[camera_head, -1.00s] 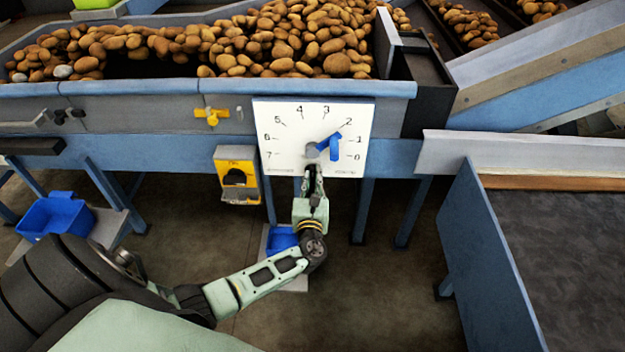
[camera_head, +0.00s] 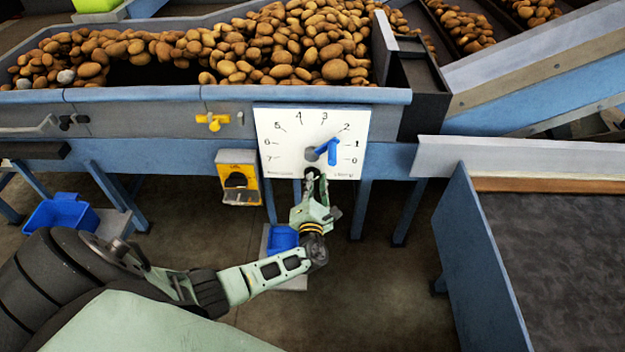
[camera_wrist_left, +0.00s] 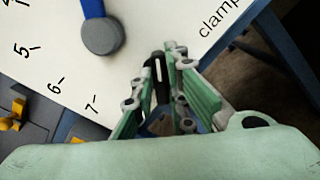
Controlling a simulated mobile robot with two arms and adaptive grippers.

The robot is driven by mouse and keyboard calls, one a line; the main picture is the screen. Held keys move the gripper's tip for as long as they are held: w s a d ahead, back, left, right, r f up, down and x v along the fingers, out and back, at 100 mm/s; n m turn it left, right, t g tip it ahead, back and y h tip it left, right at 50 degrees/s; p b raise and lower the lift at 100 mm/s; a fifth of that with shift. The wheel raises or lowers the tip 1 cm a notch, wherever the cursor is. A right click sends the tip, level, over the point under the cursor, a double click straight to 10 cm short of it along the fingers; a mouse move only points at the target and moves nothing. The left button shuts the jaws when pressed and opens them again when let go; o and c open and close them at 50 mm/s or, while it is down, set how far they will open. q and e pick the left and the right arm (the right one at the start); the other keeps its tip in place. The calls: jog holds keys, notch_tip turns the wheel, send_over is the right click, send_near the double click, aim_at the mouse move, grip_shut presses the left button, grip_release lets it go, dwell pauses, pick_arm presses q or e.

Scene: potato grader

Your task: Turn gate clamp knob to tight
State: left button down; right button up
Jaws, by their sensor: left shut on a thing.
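The hub also shows in the left wrist view (camera_wrist_left: 101,37). My left gripper (camera_head: 313,178) is at the panel's bottom edge, below the hub. In the left wrist view its fingers (camera_wrist_left: 157,95) are shut on a black clamp knob (camera_wrist_left: 159,70) with a white mark. The word "clamp" is printed to the right of it. The fingers hide most of the knob, and its setting cannot be read. My right gripper is not in view.
A yellow handle (camera_head: 212,121) and a yellow box (camera_head: 238,190) are left of the panel. Potatoes (camera_head: 290,45) fill the hopper above. A blue bin (camera_head: 62,213) stands at left, another (camera_head: 282,238) behind my arm. A blue-sided table (camera_head: 480,260) is at right.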

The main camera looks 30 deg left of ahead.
pick_arm(q)
jog(key=shift+d+f+m+p, duration=0.1)
jog(key=shift+m+p, duration=0.65)
jog(key=shift+m, duration=1.4)
jog(key=shift+f+m+p, duration=0.1)
jog(key=shift+m+p, duration=0.6)
jog(key=shift+m, duration=1.45)
jog(key=c, duration=1.7)
grip_release()
jog(key=shift+c, duration=0.2)
jog(key=v, duration=1.2)
